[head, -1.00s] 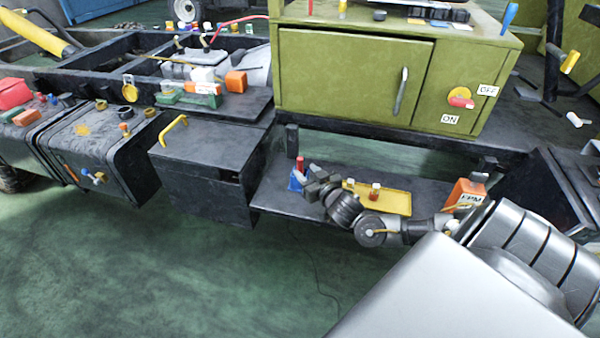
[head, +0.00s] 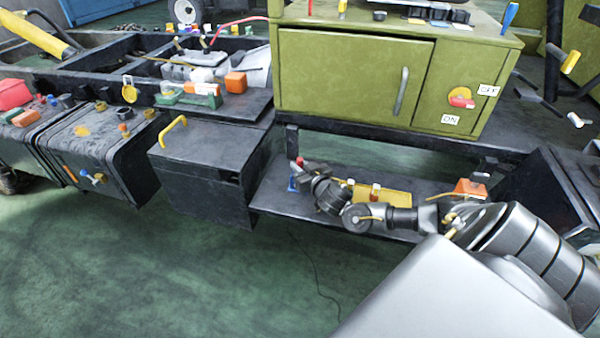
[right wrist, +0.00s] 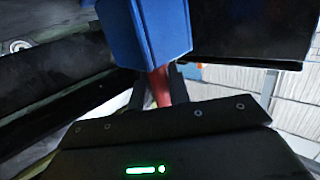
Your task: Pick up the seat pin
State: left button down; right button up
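A red upright piece (head: 299,161), which may be the seat pin, stands by a blue block (head: 292,184) at the left end of the low black shelf. My right gripper (head: 304,171) is at this piece and hides much of it and of the block. In the right wrist view the red piece (right wrist: 160,86) lies between my two dark fingers, just below the large blue block (right wrist: 160,30). The fingers look close to its sides, but I cannot tell whether they grip it. My left gripper is not in view.
The low shelf (head: 272,197) also carries a yellow tray (head: 395,198) with a small red-and-white piece (head: 376,191) and an orange block (head: 470,187). A green cabinet (head: 350,75) stands above the shelf. A dark box (head: 205,180) adjoins it at left.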

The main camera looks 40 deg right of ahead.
aim_at(300, 159)
grip_shut()
